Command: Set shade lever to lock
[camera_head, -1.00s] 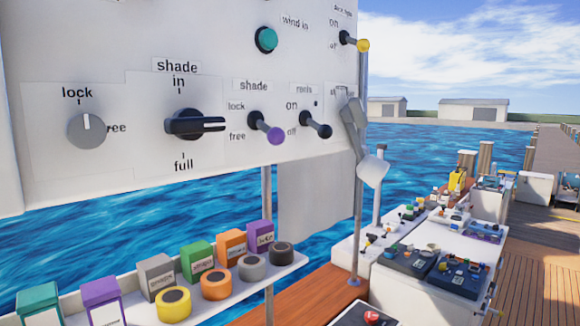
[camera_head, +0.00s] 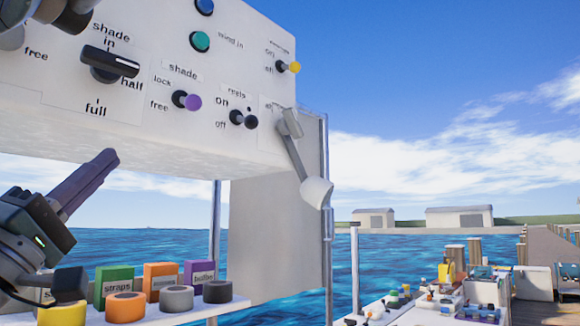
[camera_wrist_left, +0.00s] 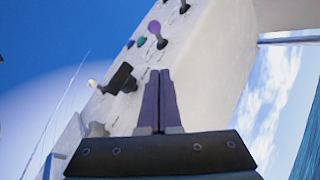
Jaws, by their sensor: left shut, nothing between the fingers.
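The shade lever (camera_head: 187,101) sticks out of the white panel in the head view. It has a dark base and a purple tip. The label lock is above left of it and free is below left. Its tip points outward and slightly down; I cannot tell its setting for sure. My left gripper (camera_head: 110,157) is shut and empty, below and left of the lever, apart from it and pointing up at the panel. In the left wrist view the shut fingers (camera_wrist_left: 160,74) point toward the panel, with the purple lever tip (camera_wrist_left: 154,27) beyond them. My right gripper is not seen.
A black shade knob (camera_head: 110,63) is left of the lever. The dark reels lever (camera_head: 244,119) is close on its right. A grey-white handle (camera_head: 305,165) hangs at the panel's right edge. A shelf (camera_head: 190,311) with coloured boxes and rolls lies below.

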